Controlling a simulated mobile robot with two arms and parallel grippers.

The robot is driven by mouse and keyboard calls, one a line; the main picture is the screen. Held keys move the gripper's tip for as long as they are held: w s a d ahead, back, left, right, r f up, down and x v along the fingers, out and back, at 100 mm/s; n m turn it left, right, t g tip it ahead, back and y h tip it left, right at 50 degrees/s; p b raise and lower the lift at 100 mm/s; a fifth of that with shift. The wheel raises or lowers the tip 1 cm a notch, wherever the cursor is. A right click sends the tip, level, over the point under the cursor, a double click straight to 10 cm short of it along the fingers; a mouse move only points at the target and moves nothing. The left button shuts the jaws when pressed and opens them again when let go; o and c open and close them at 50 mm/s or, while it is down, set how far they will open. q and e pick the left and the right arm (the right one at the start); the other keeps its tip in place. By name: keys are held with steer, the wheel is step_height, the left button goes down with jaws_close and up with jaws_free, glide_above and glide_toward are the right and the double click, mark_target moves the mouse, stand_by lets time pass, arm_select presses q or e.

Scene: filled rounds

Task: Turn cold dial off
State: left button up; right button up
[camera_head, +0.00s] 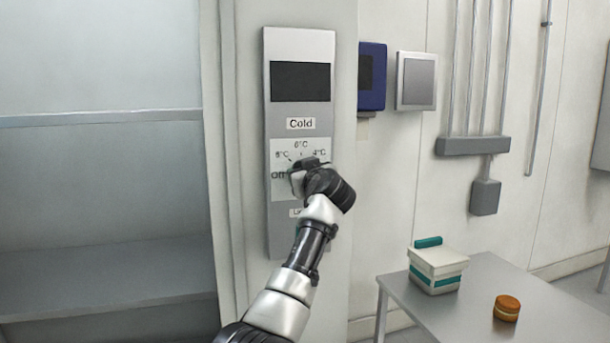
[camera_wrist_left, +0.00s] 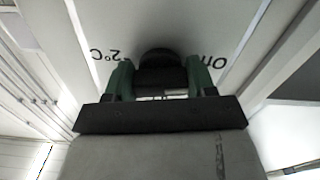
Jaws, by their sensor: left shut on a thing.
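The cold dial sits on a white marked plate (camera_head: 283,158) under the "Cold" label (camera_head: 300,124) on a tall grey panel. In the head view my left gripper (camera_head: 301,175) is at the dial and hides most of it and the plate's right side. The left wrist view shows the dark round dial (camera_wrist_left: 160,58) between the green-sided fingers of the left gripper (camera_wrist_left: 158,78), which is shut on it. The dial's exact pointing is hidden. My right gripper is not in view.
A dark display (camera_head: 300,81) is above the dial. A blue box (camera_head: 372,78) and a grey wall plate (camera_head: 416,80) are to the right. A metal table (camera_head: 470,305) holds a white-and-teal container (camera_head: 437,268) and a small orange-brown round item (camera_head: 507,308). Shelves (camera_head: 110,265) are at left.

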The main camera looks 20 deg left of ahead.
arm_select(q)
steer(key=shift+f, duration=0.3)
steer(key=o, duration=0.9)
steer(key=shift+c, duration=0.2)
steer(key=shift+o, duration=0.3)
steer(key=shift+r, duration=0.15)
steer(key=shift+s+d, duration=0.1)
steer(key=b+v, duration=0.2)
steer(key=v, duration=0.8)
steer(key=shift+s+d+b, duration=0.25)
steer(key=shift+b, duration=0.05)
